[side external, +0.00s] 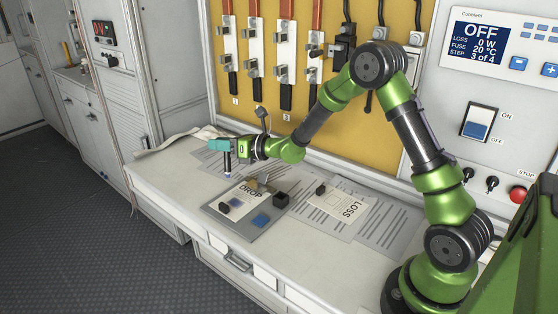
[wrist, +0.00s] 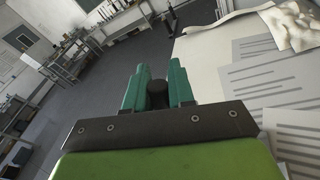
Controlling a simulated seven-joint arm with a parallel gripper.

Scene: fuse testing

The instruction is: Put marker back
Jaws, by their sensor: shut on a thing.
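My gripper (side external: 222,146) has teal fingers and is shut on a dark marker (side external: 227,164). The marker hangs roughly upright below the fingers, with a bluish-purple lower end. It is over the left part of the worktop, behind and left of a grey board (side external: 233,229). In the wrist view the teal fingers (wrist: 158,85) flank the marker's dark round end (wrist: 157,90). The grey board bears a DROP sheet (side external: 252,190), a blue pad (side external: 261,220), a small black box (side external: 281,199) and a small black piece (side external: 224,207).
A LOSS sheet (side external: 347,213) with a small black piece (side external: 321,189) lies right of the board, over printed papers (side external: 385,232). A crumpled pale cloth (side external: 180,139) lies at the back left. A yellow fuse panel (side external: 265,120) stands behind. The worktop's front left is clear.

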